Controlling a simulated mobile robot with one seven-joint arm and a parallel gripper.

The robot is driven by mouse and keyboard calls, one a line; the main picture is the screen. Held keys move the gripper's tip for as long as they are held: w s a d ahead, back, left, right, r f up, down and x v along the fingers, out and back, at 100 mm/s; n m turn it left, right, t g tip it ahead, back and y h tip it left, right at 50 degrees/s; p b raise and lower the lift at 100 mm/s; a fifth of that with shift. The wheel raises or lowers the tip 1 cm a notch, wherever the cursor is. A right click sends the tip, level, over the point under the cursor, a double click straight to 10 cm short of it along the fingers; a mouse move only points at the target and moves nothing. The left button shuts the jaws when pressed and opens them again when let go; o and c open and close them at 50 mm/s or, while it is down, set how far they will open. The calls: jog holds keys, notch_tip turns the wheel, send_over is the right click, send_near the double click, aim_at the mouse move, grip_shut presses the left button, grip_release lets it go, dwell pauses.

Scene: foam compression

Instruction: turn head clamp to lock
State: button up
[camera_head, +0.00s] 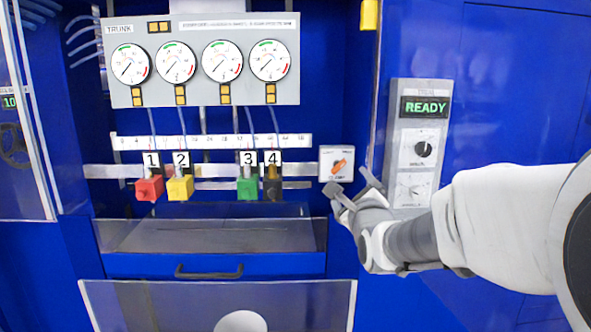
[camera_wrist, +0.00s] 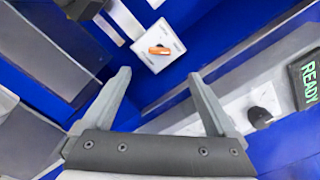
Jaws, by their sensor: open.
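The head clamp switch is an orange knob (camera_head: 339,166) on a small white plate (camera_head: 327,154), right of the numbered clamps in the head view. The knob sits tilted, its right end higher. In the wrist view the orange knob (camera_wrist: 159,50) shows on its white plate (camera_wrist: 146,39), ahead of the fingertips and a little above the middle. My gripper (camera_head: 353,190) is just below and right of the plate in the head view. In the wrist view my gripper (camera_wrist: 158,76) has its two fingers wide apart with nothing between them. The knob appears apart from both fingers.
A grey control panel (camera_head: 397,150) with a READY display (camera_head: 425,107) and a black knob (camera_head: 423,149) stands close right of my gripper. Red (camera_head: 150,189), yellow (camera_head: 180,188), green (camera_head: 247,187) and dark (camera_head: 272,187) clamps lie left, above a clear-fronted tray (camera_head: 205,236). Gauges (camera_head: 222,61) hang above.

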aim_at(338, 167)
jog(key=w, duration=1.3)
jog(key=shift+w, duration=0.35)
jog(key=c, duration=1.4)
jog(key=shift+o, duration=0.2)
